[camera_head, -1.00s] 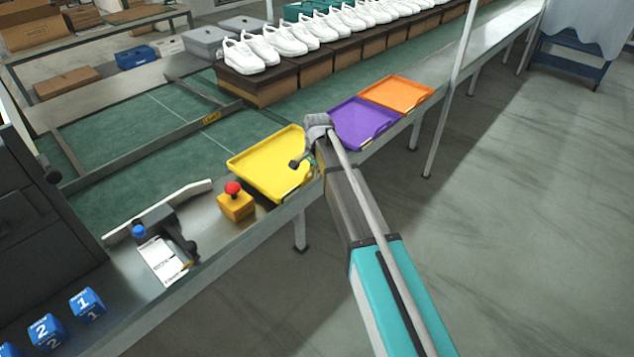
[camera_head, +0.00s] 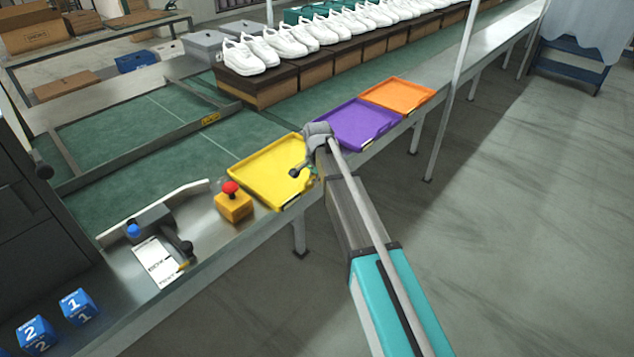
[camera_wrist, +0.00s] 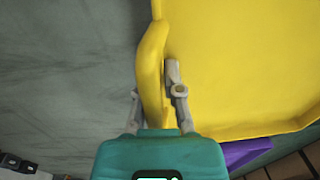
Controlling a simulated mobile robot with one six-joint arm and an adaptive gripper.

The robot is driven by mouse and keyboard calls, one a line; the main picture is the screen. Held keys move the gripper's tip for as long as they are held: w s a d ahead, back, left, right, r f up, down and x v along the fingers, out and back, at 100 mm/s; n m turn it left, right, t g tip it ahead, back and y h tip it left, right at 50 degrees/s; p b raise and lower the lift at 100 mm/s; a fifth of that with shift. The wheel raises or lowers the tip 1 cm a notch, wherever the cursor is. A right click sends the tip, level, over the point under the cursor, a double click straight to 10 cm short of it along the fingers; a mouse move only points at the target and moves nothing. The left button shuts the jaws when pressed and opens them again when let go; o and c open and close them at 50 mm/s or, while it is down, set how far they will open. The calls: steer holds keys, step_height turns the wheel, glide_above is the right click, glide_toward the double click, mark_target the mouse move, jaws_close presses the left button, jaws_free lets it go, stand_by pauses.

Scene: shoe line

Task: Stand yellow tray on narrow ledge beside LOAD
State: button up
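The yellow tray (camera_head: 268,172) lies over the near edge of the line, partly over the green belt and partly over the metal border; I cannot tell whether it rests fully. My gripper (camera_head: 313,172) is at its right-hand edge. In the wrist view, the fingers of my gripper (camera_wrist: 155,92) lie on both sides of the rim of the yellow tray (camera_wrist: 235,65) and look closed on it. The LOAD label (camera_head: 210,118) sits on a narrow dark rail (camera_head: 160,139) behind the tray. My wrist hides the tray's far right corner.
A purple tray (camera_head: 358,122) and an orange tray (camera_head: 397,95) lie to the right. A yellow box with a red button (camera_head: 234,203) stands close left of the yellow tray. White shoes (camera_head: 290,40) stand on boxes behind. Green belt (camera_head: 120,185) is bare left of the tray.

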steer(key=o, duration=0.4)
steer(key=shift+c, duration=0.2)
steer(key=shift+r, duration=0.2)
steer(key=r+p, duration=1.2)
steer(key=shift+s+d, duration=0.25)
steer(key=shift+d, duration=0.1)
stand_by(0.8)
